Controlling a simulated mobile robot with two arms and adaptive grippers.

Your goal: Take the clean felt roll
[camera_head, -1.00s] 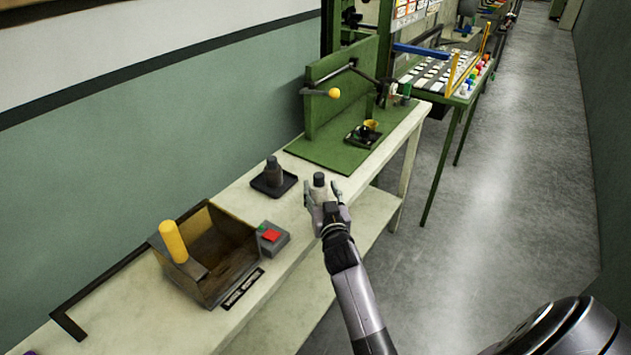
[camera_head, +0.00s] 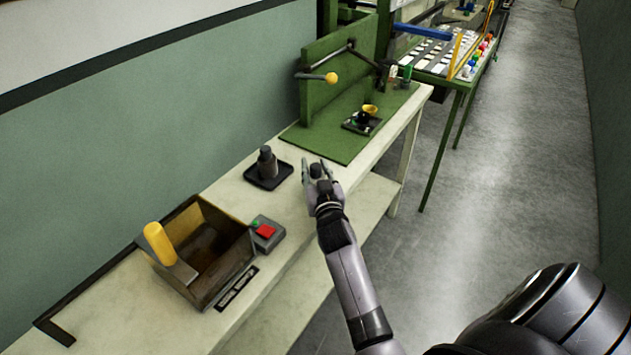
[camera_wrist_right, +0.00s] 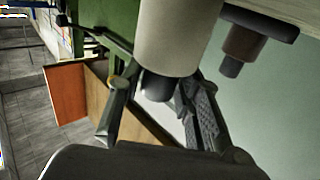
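A pale beige roll (camera_wrist_right: 178,35) with a dark core end (camera_wrist_right: 155,87) fills the top middle of the right wrist view. My right gripper (camera_head: 317,172) is at the bench front edge, its fingers spread on either side of the dark core end (camera_head: 316,169). In the wrist view the fingers (camera_wrist_right: 158,98) look apart, with a gap beside the core; firm contact cannot be told. The gripper hides the pale body in the head view. A darker roll (camera_head: 266,161) stands upright on a small black tray (camera_head: 281,178); it also shows in the wrist view (camera_wrist_right: 243,45). My left gripper is out of view.
On the bench (camera_head: 225,196) stand an open-topped box (camera_head: 233,282) with a yellow handle (camera_head: 158,243), and a grey box with a red button (camera_head: 265,232). A green fixture (camera_head: 318,100) with a yellow-knobbed lever (camera_head: 331,78) is behind. The floor aisle at right is clear.

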